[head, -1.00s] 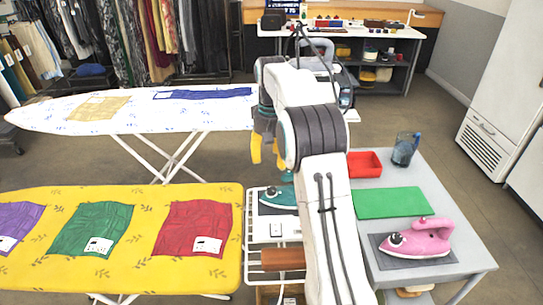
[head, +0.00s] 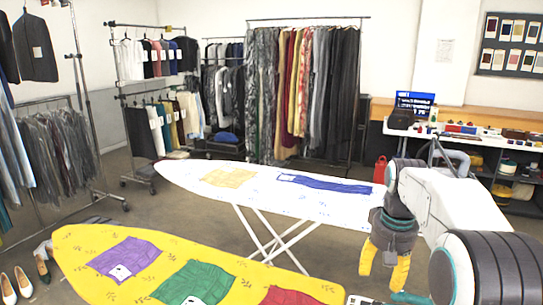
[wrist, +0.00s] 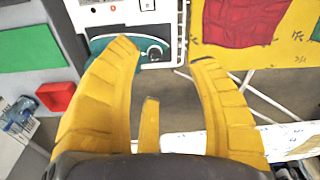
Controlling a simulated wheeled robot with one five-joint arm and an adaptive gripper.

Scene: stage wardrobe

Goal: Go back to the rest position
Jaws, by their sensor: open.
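My gripper (head: 383,262) has yellow fingers pointing down at the right of the head view, beside the white ironing board. In the wrist view my gripper (wrist: 160,55) is open, its fingers spread apart with nothing between them. A teal iron (wrist: 128,50) on a white rack (wrist: 125,15) shows beyond and below the fingertips; part of it is hidden by the left finger. My arm stands at the right of the head view, raised and bent over.
A yellow ironing board (head: 75,240) with purple, green and red cloths fills the front. A white ironing board (head: 190,180) stands behind it. Clothes racks (head: 300,95) line the back. A red tray (wrist: 57,96) and green mat (wrist: 28,47) lie on the grey table. Floor between the racks is clear.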

